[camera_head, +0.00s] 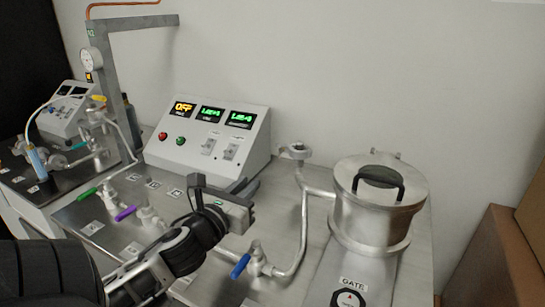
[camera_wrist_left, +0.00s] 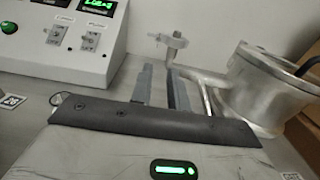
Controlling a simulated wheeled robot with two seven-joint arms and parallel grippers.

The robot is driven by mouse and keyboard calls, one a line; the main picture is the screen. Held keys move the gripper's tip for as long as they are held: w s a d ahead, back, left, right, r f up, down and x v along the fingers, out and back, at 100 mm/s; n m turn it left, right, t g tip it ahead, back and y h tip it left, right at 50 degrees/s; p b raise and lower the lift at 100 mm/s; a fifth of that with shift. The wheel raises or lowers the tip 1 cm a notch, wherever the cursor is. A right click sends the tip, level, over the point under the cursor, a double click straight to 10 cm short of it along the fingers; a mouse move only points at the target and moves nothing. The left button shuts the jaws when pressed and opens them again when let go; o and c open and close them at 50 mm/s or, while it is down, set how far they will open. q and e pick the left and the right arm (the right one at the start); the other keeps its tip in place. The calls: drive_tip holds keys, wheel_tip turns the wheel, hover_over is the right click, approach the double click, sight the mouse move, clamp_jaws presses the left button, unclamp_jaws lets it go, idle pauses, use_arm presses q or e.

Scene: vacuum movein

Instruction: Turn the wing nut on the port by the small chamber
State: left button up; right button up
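The small chamber (camera_head: 372,222) is a metal cylinder with a handled lid, at the right of the bench; it also shows in the wrist view (camera_wrist_left: 262,85). Beside it, a bent pipe rises to the port (camera_head: 296,151), which has a small clamp on top. In the left wrist view the port (camera_wrist_left: 174,42) shows beyond my fingers, with a small wing-like piece on its left side. My left gripper (camera_head: 240,186) is over the bench, left of the port and apart from it. In the wrist view its two fingers (camera_wrist_left: 159,74) are parted with nothing between them. My right gripper is not seen.
A control box (camera_head: 208,137) with lit displays stands behind my left gripper. Valves with blue (camera_head: 240,266), purple (camera_head: 125,213) and green (camera_head: 88,194) handles stand along the bench. A metal frame (camera_head: 108,90) rises at left. Brown boxes (camera_head: 494,262) stand at far right.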

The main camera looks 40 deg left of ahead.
sight(280, 151)
use_arm(q)
drive_tip(key=p+x, duration=0.1)
drive_tip(key=x, duration=1.4)
drive_tip(key=shift+w+a+p, duration=0.2)
drive_tip(key=shift+a+p, duration=0.05)
drive_tip(key=shift+p, duration=0.15)
drive_tip(key=shift+c, duration=0.3)
clamp_jaws()
